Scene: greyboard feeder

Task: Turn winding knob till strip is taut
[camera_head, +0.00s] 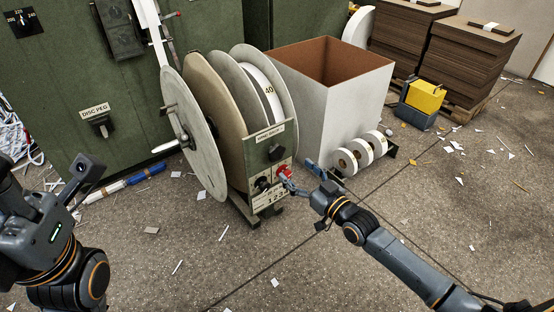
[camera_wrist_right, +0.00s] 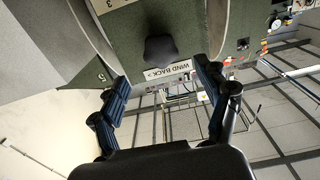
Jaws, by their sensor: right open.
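The winding knob (camera_head: 277,152) is a black lobed knob on the green-grey panel of the reel stand. In the right wrist view the knob (camera_wrist_right: 160,50) sits above a "WIND BACK" label (camera_wrist_right: 168,72). My right gripper (camera_head: 301,177) is in front of the panel, to the lower right of the knob. In the wrist view its fingers (camera_wrist_right: 163,85) are open, apart on either side below the knob, with nothing between them. A white strip (camera_head: 262,88) is wound on the reel between pale discs. My left arm shows at the left; its fingers are not visible.
A red knob (camera_head: 284,172) and a black one (camera_head: 262,183) sit lower on the panel. Small white rolls (camera_head: 362,153) stand right of my right gripper, before a large open box (camera_head: 350,95). Paper scraps litter the floor (camera_head: 200,250).

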